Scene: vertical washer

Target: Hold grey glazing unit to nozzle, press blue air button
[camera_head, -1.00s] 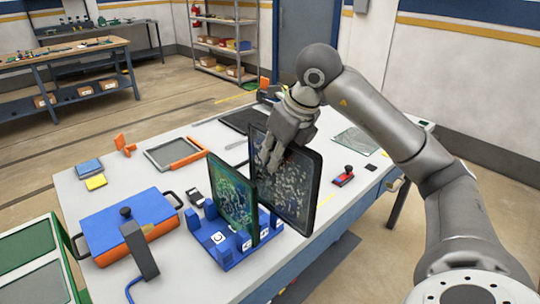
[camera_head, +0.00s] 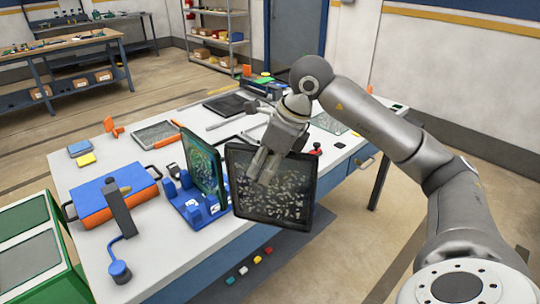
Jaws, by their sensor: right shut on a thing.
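My right gripper (camera_head: 262,172) is shut on the top part of a dark-framed grey glazing unit (camera_head: 288,203) with pale specks over its pane. It holds the unit upright, slightly tilted, at the table's front edge, to the right of a blue rack (camera_head: 188,208). A green-framed glazing unit (camera_head: 203,165) stands in that rack. A grey post (camera_head: 119,210) stands by the blue-lidded box; I cannot tell if it is the nozzle. A blue round piece (camera_head: 120,271) lies at the end of a blue cable near the front edge. My left gripper is not in view.
An orange-and-blue box (camera_head: 112,190) with black handles stands on the left of the table. A green-framed bin (camera_head: 40,240) is at the lower left. Trays lie at the back.

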